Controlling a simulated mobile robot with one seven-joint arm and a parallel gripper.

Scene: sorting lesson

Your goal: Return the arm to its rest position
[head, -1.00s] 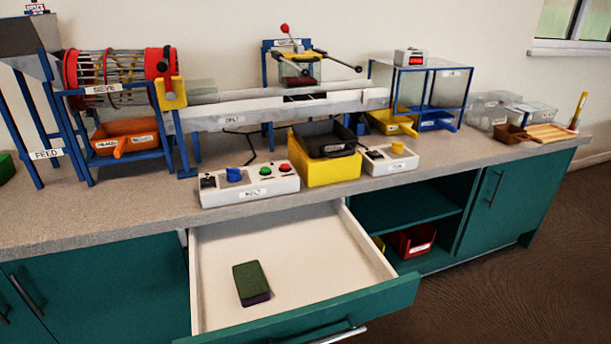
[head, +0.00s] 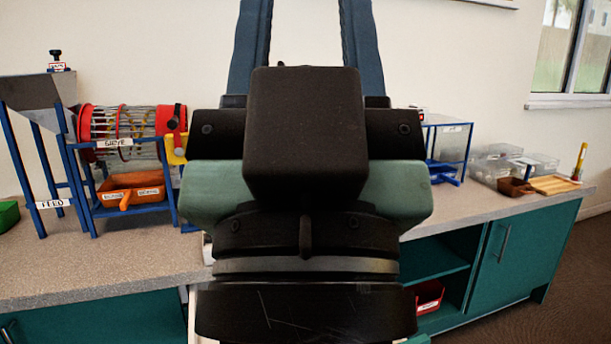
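My gripper (head: 305,25) is raised close in front of the camera and points up. Its two blue fingers stand wide apart with bare wall showing between them, and the top edge of the picture cuts off their ends. Nothing shows between the fingers. My gripper's dark body and wrist fill the middle of the view and hide the centre of the bench, the control boxes and most of the drawer below.
The bench (head: 100,262) carries the feed hopper (head: 38,92), the sieve (head: 125,122) with an orange tray (head: 130,188), and clear boxes with a wooden tray (head: 554,185) at right. A red bin (head: 428,296) sits in the open cupboard.

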